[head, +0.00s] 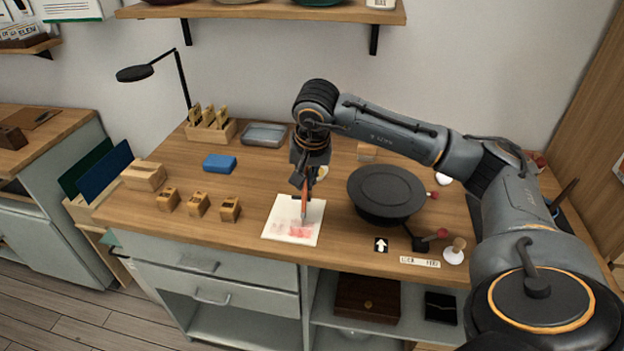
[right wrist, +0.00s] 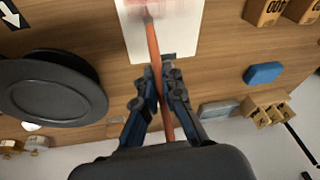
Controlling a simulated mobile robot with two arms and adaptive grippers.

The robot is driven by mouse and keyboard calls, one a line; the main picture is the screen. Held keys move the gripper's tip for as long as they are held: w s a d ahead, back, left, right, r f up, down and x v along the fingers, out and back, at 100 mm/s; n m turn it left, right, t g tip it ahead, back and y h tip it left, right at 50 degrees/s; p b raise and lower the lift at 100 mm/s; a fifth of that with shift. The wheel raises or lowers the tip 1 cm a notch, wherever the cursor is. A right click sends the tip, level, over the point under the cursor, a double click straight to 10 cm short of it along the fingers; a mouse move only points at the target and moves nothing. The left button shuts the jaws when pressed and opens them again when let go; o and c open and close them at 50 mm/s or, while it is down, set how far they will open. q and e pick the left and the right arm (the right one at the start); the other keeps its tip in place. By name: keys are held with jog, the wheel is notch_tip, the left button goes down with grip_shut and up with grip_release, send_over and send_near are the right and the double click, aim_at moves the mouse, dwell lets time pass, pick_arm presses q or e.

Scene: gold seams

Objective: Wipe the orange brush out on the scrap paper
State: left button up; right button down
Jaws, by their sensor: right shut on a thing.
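The orange brush (right wrist: 153,48) is held in my right gripper (head: 306,187). In the right wrist view the gripper (right wrist: 160,78) is shut on the brush's orange handle, with the dark tip pointing away from the hand. In the head view the brush (head: 304,204) points down at the scrap paper (head: 282,212), a white sheet near the table's front edge. Its tip is at or just above the paper; contact cannot be told for sure. Red-pink smears show on the lower part of the paper. The paper (right wrist: 182,38) also shows in the right wrist view. My left gripper is not in view.
A black round turntable-like disc (head: 386,190) stands right of the paper. Several small wooden blocks (head: 198,204) and a blue block (head: 219,163) lie to the left. A metal tray (head: 265,134) and a wooden holder (head: 211,130) stand behind.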

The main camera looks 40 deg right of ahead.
jog(key=shift+w+a, duration=2.3)
jog(key=shift+w, duration=0.35)
jog(key=shift+s+d+b, duration=0.25)
jog(key=shift+s+d, duration=0.95)
jog(key=shift+s, duration=0.2)
jog(key=shift+s+d+b, duration=0.25)
jog(key=shift+s+d, duration=0.95)
jog(key=shift+s, duration=0.2)
jog(key=shift+s+d+b, duration=0.35)
jog(key=shift+s+d, duration=0.25)
jog(key=shift+s, duration=0.2)
